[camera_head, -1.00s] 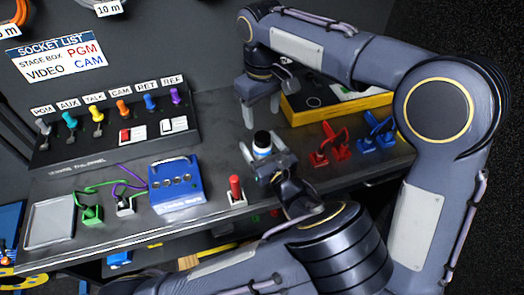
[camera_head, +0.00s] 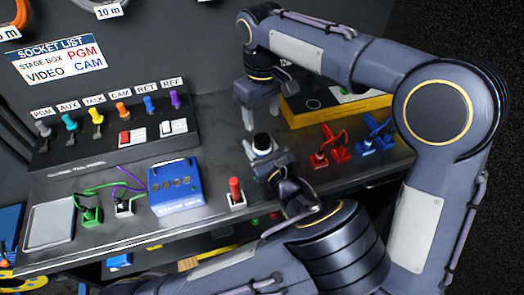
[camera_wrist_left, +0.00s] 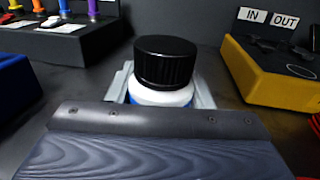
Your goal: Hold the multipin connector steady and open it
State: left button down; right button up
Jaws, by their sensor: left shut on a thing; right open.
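The multipin connector (camera_head: 261,141) has a black cap over a white and blue body and stands upright on the grey bench. In the left wrist view its ribbed black cap (camera_wrist_left: 166,62) shows above a white ring, with a little blue below. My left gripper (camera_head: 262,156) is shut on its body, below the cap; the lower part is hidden.
A blue box (camera_head: 176,188) and a red plug (camera_head: 235,193) stand to the left. A yellow-edged panel (camera_head: 335,108), red connectors (camera_head: 327,148) and blue connectors (camera_head: 376,138) are to the right. A socket panel (camera_head: 110,132) with coloured plugs is at the back left.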

aim_at(262, 138)
jog(key=m, duration=0.5)
jog(key=shift+f, duration=0.1)
jog(key=m, duration=0.4)
jog(key=shift+m, duration=0.3)
jog(key=m, duration=0.3)
jog(key=shift+m, duration=0.4)
jog(key=m, duration=0.4)
jog(key=shift+m, duration=0.3)
jog(key=shift+f, duration=3.9)
